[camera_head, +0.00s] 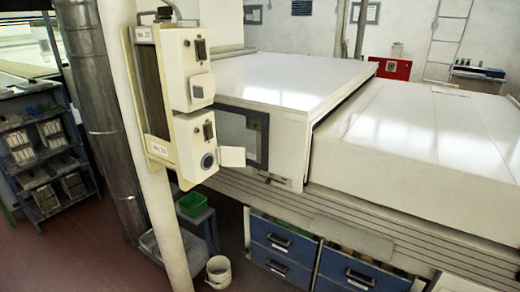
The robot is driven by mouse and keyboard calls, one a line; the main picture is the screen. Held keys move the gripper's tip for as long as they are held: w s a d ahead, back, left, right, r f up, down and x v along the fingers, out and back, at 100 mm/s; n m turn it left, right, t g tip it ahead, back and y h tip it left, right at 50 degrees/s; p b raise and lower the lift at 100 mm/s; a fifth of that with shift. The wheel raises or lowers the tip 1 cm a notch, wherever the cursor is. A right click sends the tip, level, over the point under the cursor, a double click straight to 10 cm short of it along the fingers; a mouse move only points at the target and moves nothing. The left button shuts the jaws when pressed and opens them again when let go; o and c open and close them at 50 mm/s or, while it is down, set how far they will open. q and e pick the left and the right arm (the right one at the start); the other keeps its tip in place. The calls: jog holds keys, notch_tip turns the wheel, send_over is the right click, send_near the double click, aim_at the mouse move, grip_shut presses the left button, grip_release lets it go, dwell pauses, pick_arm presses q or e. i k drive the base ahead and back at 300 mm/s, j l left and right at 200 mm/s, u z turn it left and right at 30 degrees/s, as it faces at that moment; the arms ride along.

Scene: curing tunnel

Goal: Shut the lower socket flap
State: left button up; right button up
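A cream socket box on a pole stands left of centre, with an upper unit (178,72) and a lower unit (185,145). The lower socket flap (232,156) stands open, swung out to the right of its round blue-grey socket (208,160), which is exposed. The upper socket flap (201,90) lies over its opening and looks shut. A small dark switch (208,131) is above the lower socket. Neither of my grippers is in view.
The cream pole (150,190) carries the box, with a grey metal duct (95,100) to its left. The large cream tunnel housing (280,80) is close behind the flap. Blue drawers (283,242) and a white bucket (218,271) are below. A shelf rack (45,150) stands at left.

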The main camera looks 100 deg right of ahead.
aim_at(230, 157)
jog(key=j+z, duration=0.1)
jog(key=z, duration=2.9)
